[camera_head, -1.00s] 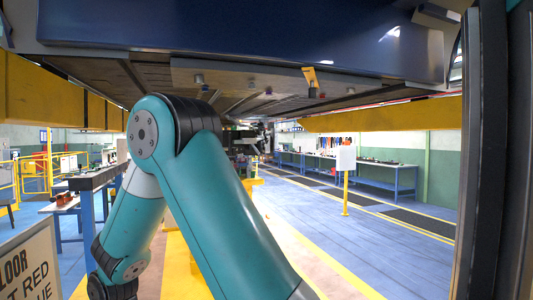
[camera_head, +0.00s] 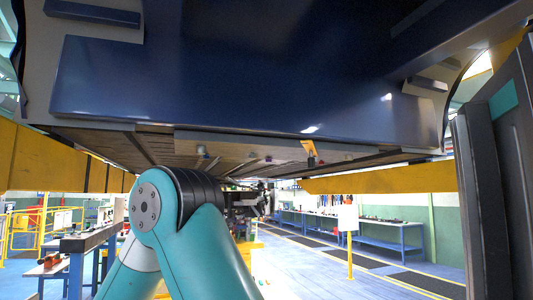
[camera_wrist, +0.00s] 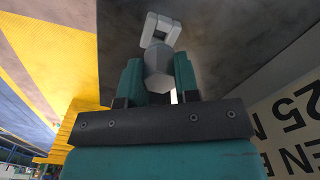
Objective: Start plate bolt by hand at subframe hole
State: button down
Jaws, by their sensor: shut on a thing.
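My gripper (camera_wrist: 158,78) shows in the wrist view with its two teal fingers closed on a grey hex-headed part, which looks like the plate bolt (camera_wrist: 158,66). The hex face points toward the wrist camera, and the bolt's far end is hidden. A pale grey squared loop (camera_wrist: 161,27) shows just beyond the bolt; I cannot tell whether they touch. In the head view, the subframe underside (camera_head: 240,146) hangs overhead beyond my teal arm. I cannot make out the hole. The gripper is hidden in the head view.
A dark blue body panel (camera_head: 250,90) fills the top of the head view. Yellow beams (camera_head: 385,180) run at both sides. A dark post (camera_head: 490,190) stands at right. Workbenches (camera_head: 385,230) line the far right. A lettered sign (camera_wrist: 290,125) is close at right in the wrist view.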

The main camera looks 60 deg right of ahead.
jog(key=shift+r+p, duration=1.55)
jog(key=shift+r, duration=0.5)
